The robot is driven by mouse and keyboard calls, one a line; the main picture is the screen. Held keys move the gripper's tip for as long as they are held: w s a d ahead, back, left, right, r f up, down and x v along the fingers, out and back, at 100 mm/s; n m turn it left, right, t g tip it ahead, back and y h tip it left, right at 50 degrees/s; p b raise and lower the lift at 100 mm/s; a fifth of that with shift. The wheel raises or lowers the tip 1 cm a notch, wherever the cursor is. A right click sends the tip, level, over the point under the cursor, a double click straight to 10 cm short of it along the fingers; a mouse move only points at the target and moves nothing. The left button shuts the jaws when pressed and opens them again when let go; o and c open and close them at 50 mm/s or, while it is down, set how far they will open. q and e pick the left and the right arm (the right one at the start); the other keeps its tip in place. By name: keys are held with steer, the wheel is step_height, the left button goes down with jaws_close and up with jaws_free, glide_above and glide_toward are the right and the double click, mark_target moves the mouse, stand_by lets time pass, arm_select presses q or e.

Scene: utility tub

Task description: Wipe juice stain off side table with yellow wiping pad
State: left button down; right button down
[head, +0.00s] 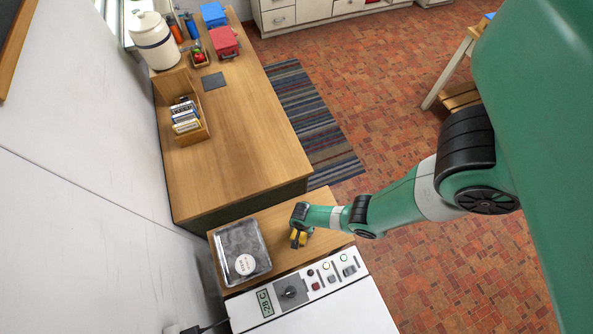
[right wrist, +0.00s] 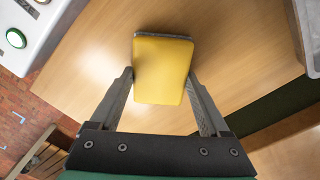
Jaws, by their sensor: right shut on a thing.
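The yellow wiping pad (right wrist: 164,72) is between the two fingers of my right gripper (right wrist: 160,82), which is shut on it by its sides. I cannot tell whether the pad touches the tabletop. The side table's wood (right wrist: 95,55) fills most of the right wrist view. No juice stain shows on the visible wood; the pad and my arm hide part of it. My left gripper is in neither view.
A grey tray (head: 232,237) with a round white-lidded item (head: 245,264) sits on the side table's left. A white appliance with a control panel (head: 300,291) borders its front. A larger wooden counter (head: 235,130) stands behind, holding a wooden box (head: 190,134). Brick floor lies right.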

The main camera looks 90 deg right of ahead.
mark_target(305, 239)
steer(key=shift+s+a+p, duration=0.25)
steer(key=shift+s+a, duration=0.2)
steer(key=shift+a, duration=0.35)
steer(key=shift+s+a+p, duration=0.2)
steer(key=shift+s+a, duration=0.25)
steer(key=shift+a, duration=0.35)
steer(key=shift+s+a+f, duration=0.1)
steer(key=shift+s+a, duration=0.3)
steer(key=shift+a, duration=0.3)
steer(key=shift+s+a+f, duration=0.1)
steer(key=shift+s+a, duration=0.25)
steer(key=shift+a, duration=0.35)
steer(key=shift+r, duration=0.15)
steer(key=shift+s+a+r+p, duration=0.1)
steer(key=shift+a+r+p, duration=0.05)
steer(key=shift+r+p, duration=0.35)
step_height(305, 239, up, 2)
steer(key=shift+p, duration=1.05)
